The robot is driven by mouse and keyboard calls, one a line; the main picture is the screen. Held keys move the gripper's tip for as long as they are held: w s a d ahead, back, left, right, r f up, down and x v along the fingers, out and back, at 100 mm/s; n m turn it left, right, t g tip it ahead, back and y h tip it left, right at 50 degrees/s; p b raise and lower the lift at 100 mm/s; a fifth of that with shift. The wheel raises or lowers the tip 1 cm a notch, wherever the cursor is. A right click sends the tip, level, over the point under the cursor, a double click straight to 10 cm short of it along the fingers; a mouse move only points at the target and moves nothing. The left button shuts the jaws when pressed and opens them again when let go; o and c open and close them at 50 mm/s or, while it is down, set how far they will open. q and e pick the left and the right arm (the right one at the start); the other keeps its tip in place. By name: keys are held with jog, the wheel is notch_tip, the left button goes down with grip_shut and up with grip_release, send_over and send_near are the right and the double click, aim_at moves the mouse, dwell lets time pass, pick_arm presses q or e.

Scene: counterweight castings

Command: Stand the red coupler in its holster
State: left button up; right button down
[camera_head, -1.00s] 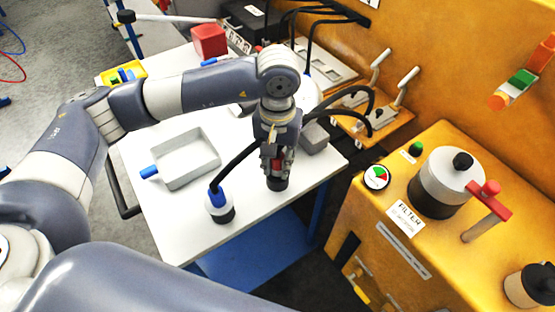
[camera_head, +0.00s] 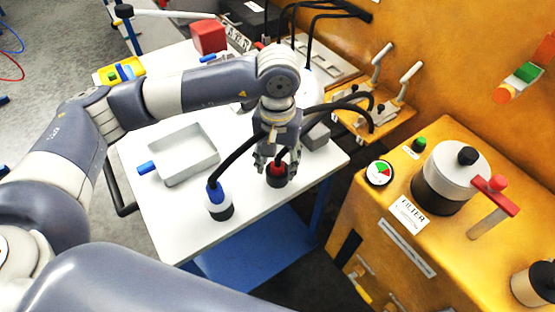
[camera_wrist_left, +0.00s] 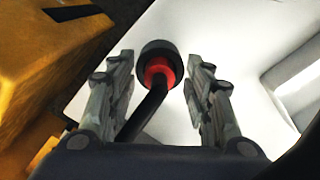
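The red coupler (camera_head: 277,168) stands upright in a dark round holster (camera_head: 276,181) near the front right of the white table. Its black hose runs up beside my left gripper. My left gripper (camera_head: 276,174) points down over the coupler with its fingers spread to either side. In the left wrist view the left gripper (camera_wrist_left: 158,95) is open, with clear gaps between both fingers and the red coupler (camera_wrist_left: 160,70), which sits inside the dark holster ring (camera_wrist_left: 158,48). My right gripper is not in view.
A blue coupler (camera_head: 215,193) stands in a similar holster to the left. A grey tray (camera_head: 184,178) with a blue handle lies farther left. A grey block (camera_head: 317,136) is behind right. The orange machine (camera_head: 440,240) stands across a gap to the right.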

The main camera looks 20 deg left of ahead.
pick_arm(q)
notch_tip(320, 180, up, 12)
dwell(0.6)
dwell(0.4)
